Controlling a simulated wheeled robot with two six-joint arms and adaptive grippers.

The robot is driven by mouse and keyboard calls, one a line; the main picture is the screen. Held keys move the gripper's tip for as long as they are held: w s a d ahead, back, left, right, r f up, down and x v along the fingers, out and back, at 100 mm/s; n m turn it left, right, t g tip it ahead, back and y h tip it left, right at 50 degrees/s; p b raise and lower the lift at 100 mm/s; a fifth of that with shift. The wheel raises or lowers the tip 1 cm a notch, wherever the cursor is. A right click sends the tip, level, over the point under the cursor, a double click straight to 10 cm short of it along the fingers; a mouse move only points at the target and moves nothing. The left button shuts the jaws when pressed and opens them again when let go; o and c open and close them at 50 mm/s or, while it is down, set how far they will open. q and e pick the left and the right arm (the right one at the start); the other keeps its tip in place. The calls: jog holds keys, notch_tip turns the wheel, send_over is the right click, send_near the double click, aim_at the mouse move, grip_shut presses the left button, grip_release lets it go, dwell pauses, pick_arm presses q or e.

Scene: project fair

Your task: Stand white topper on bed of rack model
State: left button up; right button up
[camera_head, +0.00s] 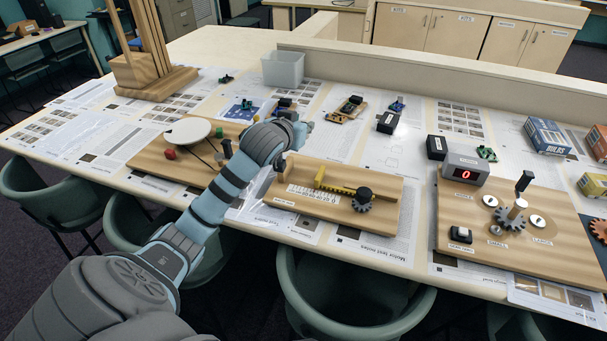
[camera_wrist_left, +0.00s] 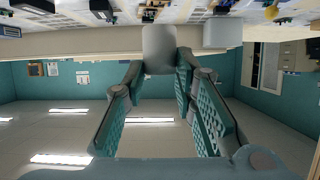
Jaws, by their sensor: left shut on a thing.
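The rack model is a wooden base board (camera_head: 310,212) with a yellow toothed rack (camera_head: 335,187), a dark gear (camera_head: 362,207) and a white scale strip; it lies at the front middle of the table in the head view. My left gripper (camera_head: 304,128) is above and behind this board's left end, its fingertips mostly hidden by the wrist. In the left wrist view, my left gripper (camera_wrist_left: 159,62) is shut on a pale grey-white block, which I take as the white topper (camera_wrist_left: 159,44). The topper is not clearly visible in the head view. My right gripper is out of view.
A board with a white disc (camera_head: 187,131) lies left of the rack model. A board with a red counter display (camera_head: 465,174) lies to the right. A translucent bin (camera_head: 283,69) stands at the back by a low ledge. Several small dark parts lie on papers behind.

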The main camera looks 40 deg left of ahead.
pick_arm(q)
notch_tip(320, 180, down, 14)
jog(key=shift+f+b, duration=0.2)
jog(key=shift+b, duration=0.9)
jog(key=o, duration=0.6)
jog(key=shift+s, duration=0.1)
jog(key=p+v, duration=0.2)
jog(key=v, duration=1)
jog(key=shift+a, duration=0.1)
